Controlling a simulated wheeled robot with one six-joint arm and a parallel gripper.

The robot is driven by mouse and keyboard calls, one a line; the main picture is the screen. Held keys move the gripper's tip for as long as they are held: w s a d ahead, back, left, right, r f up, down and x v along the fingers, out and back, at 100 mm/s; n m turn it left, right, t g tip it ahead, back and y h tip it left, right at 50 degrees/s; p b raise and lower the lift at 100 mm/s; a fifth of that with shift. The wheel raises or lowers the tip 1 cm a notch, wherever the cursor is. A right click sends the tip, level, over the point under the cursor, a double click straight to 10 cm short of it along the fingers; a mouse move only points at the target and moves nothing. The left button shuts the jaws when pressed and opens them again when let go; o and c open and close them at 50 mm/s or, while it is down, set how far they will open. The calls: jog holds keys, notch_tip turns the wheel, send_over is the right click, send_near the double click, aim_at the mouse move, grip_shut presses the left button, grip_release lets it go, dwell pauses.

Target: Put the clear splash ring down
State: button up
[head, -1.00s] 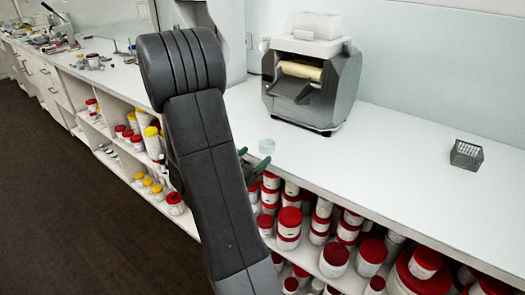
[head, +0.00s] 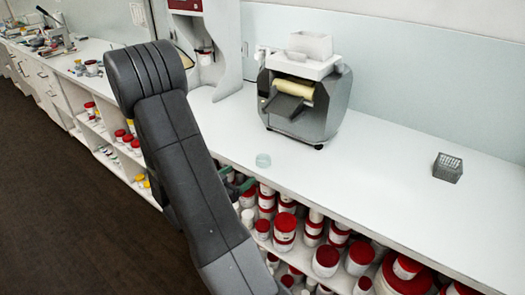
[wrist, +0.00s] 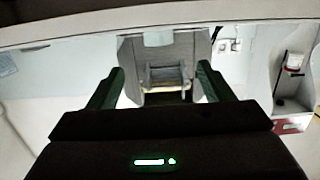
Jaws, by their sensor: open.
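The clear splash ring (head: 263,160) is a small, pale, see-through ring. It rests on the white counter (head: 400,195) near its front edge, in front of the grey mill (head: 303,97). My gripper (head: 240,179) is at the counter's front edge, left of and nearer than the ring, partly hidden behind my arm. Its green fingers are apart and do not touch the ring. In the wrist view my gripper (wrist: 160,85) is open with nothing between the fingers, and the mill (wrist: 190,50) is beyond them. I cannot make out the ring there.
Shelves below the counter hold several red-lidded jars (head: 326,261). A tall grey-white unit (head: 212,45) stands left of the mill. The counter between mill and basket is clear.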

aim_at(258, 163)
jog(key=shift+r, duration=0.1)
jog(key=p+x, duration=0.1)
jog(key=x, duration=0.8)
jog(key=shift+p, duration=0.3)
jog(key=x, duration=0.1)
jog(key=p+x, duration=0.1)
jog(key=x, duration=0.3)
jog(key=shift+s+f+p, duration=0.15)
jog(key=shift+f+p, duration=0.15)
jog(key=shift+p, duration=0.05)
jog(key=shift+c, duration=0.4)
jog(key=c, duration=1)
jog(key=shift+c, duration=0.2)
jog(key=shift+r, duration=0.1)
